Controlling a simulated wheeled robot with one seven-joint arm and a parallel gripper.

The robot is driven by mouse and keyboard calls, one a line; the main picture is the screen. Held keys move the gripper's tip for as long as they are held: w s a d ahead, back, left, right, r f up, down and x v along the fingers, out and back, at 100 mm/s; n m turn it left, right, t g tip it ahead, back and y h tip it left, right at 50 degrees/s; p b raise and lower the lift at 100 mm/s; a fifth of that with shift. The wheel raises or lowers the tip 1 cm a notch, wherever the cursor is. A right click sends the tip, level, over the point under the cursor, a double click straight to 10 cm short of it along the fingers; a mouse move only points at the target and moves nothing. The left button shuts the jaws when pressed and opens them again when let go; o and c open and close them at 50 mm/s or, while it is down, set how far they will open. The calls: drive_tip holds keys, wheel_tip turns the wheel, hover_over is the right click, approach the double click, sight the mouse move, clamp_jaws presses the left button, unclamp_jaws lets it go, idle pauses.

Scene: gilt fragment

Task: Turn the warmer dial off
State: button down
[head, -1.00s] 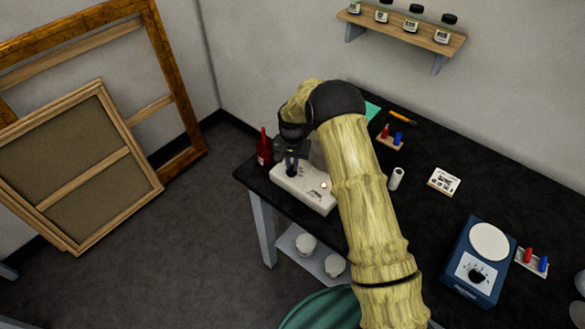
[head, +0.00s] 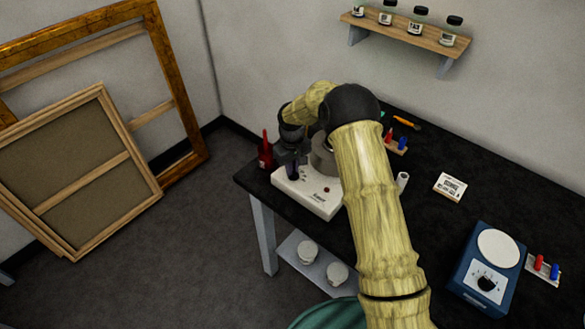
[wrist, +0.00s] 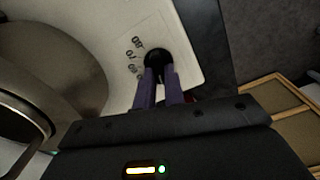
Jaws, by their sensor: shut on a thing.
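The warmer is a white box (head: 312,198) at the left end of the black table, with a round metal pot (head: 322,158) partly hidden by my arm. Its black dial (wrist: 154,57) shows in the wrist view beside printed numbers on the white top. My gripper (wrist: 158,74) points down with its two purple fingers shut on the dial. In the head view my gripper (head: 292,172) is over the left end of the warmer, and the dial is hidden there. A small red light (head: 327,189) sits on the warmer's front right.
A red bottle (head: 265,153) stands just left of the warmer. A blue device (head: 487,275) with a white plate and its own dial stands at the right. A small white card box (head: 450,187) lies mid-table. Wooden frames (head: 75,165) lean on the wall at left.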

drive_tip(key=shift+r+n, duration=0.1)
drive_tip(key=shift+n, duration=0.2)
drive_tip(key=c, duration=1.5)
unclamp_jaws()
wheel_tip(320, 180, up, 17)
drive_tip(key=b, duration=0.3)
drive_tip(key=shift+r, duration=0.15)
